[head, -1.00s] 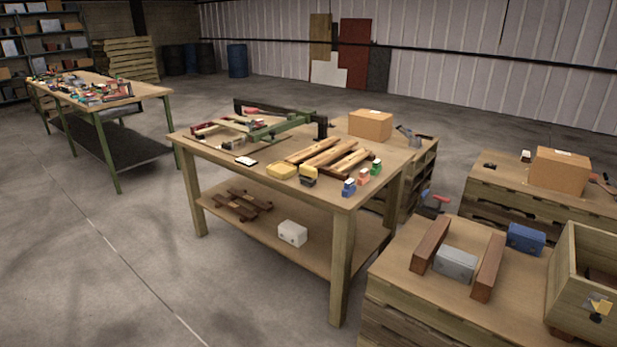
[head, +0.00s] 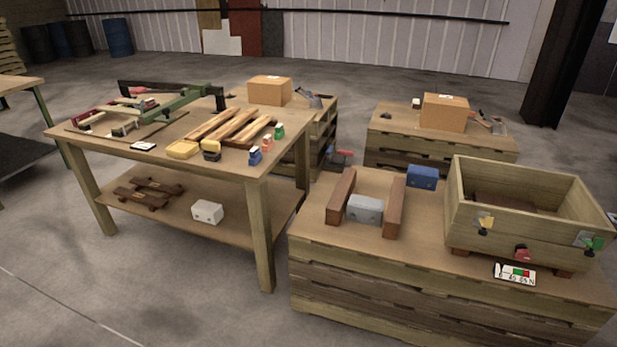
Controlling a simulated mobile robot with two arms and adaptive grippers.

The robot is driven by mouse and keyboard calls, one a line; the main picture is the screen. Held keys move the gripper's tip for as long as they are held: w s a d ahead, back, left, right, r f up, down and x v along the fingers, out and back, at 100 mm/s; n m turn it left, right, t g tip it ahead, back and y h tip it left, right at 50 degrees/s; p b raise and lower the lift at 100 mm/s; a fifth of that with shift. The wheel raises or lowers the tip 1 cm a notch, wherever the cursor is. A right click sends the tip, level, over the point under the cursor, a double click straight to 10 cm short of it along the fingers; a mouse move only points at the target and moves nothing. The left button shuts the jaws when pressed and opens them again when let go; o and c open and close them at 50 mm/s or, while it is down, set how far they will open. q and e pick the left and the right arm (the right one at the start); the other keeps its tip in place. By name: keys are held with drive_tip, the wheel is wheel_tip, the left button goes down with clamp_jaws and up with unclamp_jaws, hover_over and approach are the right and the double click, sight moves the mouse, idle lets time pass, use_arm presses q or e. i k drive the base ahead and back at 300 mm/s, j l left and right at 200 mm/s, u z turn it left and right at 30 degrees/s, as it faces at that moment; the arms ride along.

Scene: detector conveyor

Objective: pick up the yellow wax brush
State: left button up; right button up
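I cannot make out for certain which thing is the yellow wax brush. On the wooden workbench (head: 75,134) at left lie a flat yellow piece (head: 184,149) and, beside it to the right, a small block with a yellow top and dark lower part (head: 211,150). Another small yellow piece with a dark part (head: 485,224) is on the front wall of the open wooden crate (head: 470,196) at right. Neither of my grippers shows in the head view.
Wood strips (head: 232,128), a green-framed tool (head: 180,104) and small coloured bottles (head: 254,156) share the bench. A pallet stack (head: 340,262) at right holds wooden bars (head: 341,196), a grey box (head: 365,210) and a blue box (head: 422,178). The floor at front left is clear.

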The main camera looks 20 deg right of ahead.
sight(212, 150)
drive_tip(key=i+l+z, duration=0.15)
drive_tip(key=i, duration=0.45)
drive_tip(key=i+l+z, duration=0.1)
drive_tip(key=i, duration=0.5)
